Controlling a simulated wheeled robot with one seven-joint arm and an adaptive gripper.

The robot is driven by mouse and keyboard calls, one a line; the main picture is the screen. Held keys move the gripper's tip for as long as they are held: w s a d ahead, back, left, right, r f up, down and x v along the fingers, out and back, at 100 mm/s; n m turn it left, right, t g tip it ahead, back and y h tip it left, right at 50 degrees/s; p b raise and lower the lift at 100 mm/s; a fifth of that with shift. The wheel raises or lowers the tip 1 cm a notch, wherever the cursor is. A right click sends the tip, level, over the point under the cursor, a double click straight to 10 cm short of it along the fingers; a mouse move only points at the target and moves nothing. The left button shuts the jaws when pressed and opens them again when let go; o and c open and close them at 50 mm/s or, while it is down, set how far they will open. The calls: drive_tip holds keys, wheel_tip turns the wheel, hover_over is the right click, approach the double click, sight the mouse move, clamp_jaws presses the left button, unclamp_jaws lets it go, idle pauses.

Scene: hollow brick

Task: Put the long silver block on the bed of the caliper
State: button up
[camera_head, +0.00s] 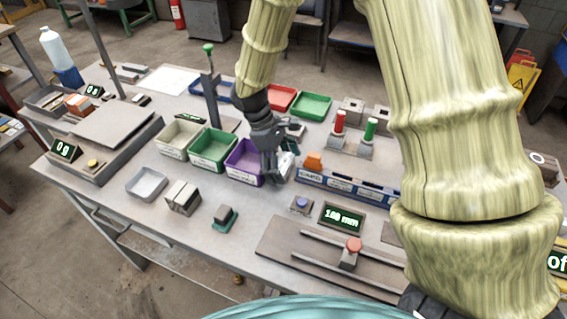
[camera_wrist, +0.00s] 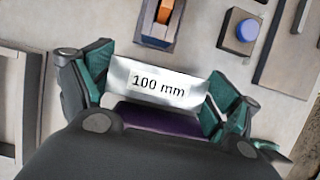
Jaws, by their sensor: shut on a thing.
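The long silver block (camera_wrist: 157,84) carries a white "100 mm" label and lies crosswise between the fingers in the wrist view. My gripper (camera_wrist: 158,92) is shut on its two ends. In the head view my gripper (camera_head: 279,172) is beside the right side of the purple bin, and the silver block (camera_head: 285,165) is partly hidden by the fingers. The caliper bed (camera_head: 320,257) lies at the front right of the bench, below and right of my gripper. A red-knobbed slider (camera_head: 351,253) stands on it, and its display (camera_head: 342,217) reads 100 mm.
Cream (camera_head: 181,139), green (camera_head: 213,152) and purple (camera_head: 243,163) bins stand left of my gripper. A labelled blue rack (camera_head: 345,187) with an orange piece (camera_head: 314,160) is to the right. A blue button (camera_head: 301,203) sits between my gripper and the caliper.

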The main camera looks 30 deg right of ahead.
drive_tip(key=o, duration=1)
drive_tip(key=shift+f, duration=0.1)
drive_tip(key=shift+o, duration=1)
